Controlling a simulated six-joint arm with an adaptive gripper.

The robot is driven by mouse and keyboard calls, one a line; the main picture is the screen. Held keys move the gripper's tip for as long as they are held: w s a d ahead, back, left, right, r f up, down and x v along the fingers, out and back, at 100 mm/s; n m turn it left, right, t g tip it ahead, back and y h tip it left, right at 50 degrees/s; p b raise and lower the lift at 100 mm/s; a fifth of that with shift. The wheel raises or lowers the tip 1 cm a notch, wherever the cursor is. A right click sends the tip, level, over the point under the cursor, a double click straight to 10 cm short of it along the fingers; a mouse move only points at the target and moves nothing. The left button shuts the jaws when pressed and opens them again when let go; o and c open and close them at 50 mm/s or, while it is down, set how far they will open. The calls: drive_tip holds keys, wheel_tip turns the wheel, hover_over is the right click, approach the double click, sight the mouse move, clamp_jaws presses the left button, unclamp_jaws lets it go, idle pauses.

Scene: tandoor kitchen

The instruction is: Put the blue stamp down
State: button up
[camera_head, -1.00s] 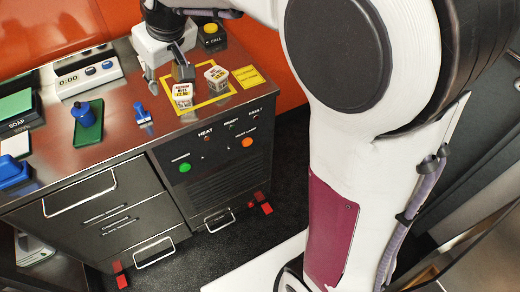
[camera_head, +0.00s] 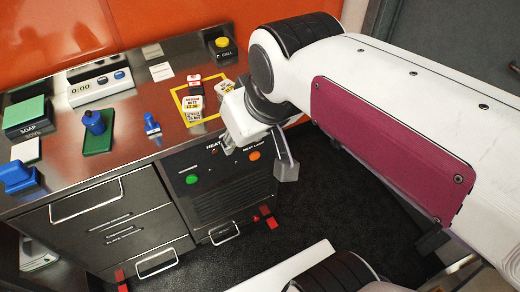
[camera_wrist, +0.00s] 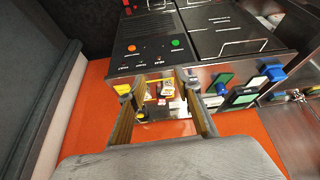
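A blue stamp-like piece with a round knob (camera_head: 94,122) stands upright on a green pad (camera_head: 98,141) on the steel counter. A smaller blue stamp-like piece (camera_head: 151,125) stands to its right, apart from the pad. I cannot tell which of the two is the named stamp. My gripper (camera_head: 258,160) is in front of the counter's right front edge, away from both pieces. In the wrist view my gripper (camera_wrist: 162,108) has its two fingers wide apart with nothing held between them.
White labelled tubs (camera_head: 193,108) and a red-and-white item (camera_head: 195,83) stand at a yellow-framed area. A timer (camera_head: 98,86), soap box (camera_head: 27,118), larger blue object (camera_head: 18,178) and yellow call button (camera_head: 222,43) are on the counter. Bare counter lies around the small blue piece.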

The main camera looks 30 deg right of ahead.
drive_tip(key=s+d+f, duration=0.1)
drive_tip(key=s+f, duration=0.1)
drive_tip(key=s, duration=0.4)
drive_tip(key=shift+s+d+f+m, duration=0.2)
drive_tip(key=shift+s+m, duration=0.05)
drive_tip(key=shift+m, duration=0.15)
drive_tip(key=shift+o, duration=0.5)
drive_tip(key=shift+w, duration=0.15)
drive_tip(key=w+d+n+t+h, duration=0.1)
drive_tip(key=w+d+t, duration=0.1)
drive_tip(key=w, duration=1.1)
drive_tip(key=w+d+n+t, duration=0.1)
drive_tip(key=w+n+t, duration=0.15)
drive_tip(key=w, duration=1.05)
drive_tip(key=n+y, duration=0.5)
drive_tip(key=y, duration=0.4)
approach(151, 123)
drive_tip(key=w, duration=0.3)
drive_tip(key=shift+w+a+r, duration=0.1)
drive_tip(key=shift+w+r, duration=0.05)
drive_tip(key=shift+a+f+y, duration=0.35)
drive_tip(key=shift+a+y, duration=0.05)
drive_tip(key=shift+a, duration=0.1)
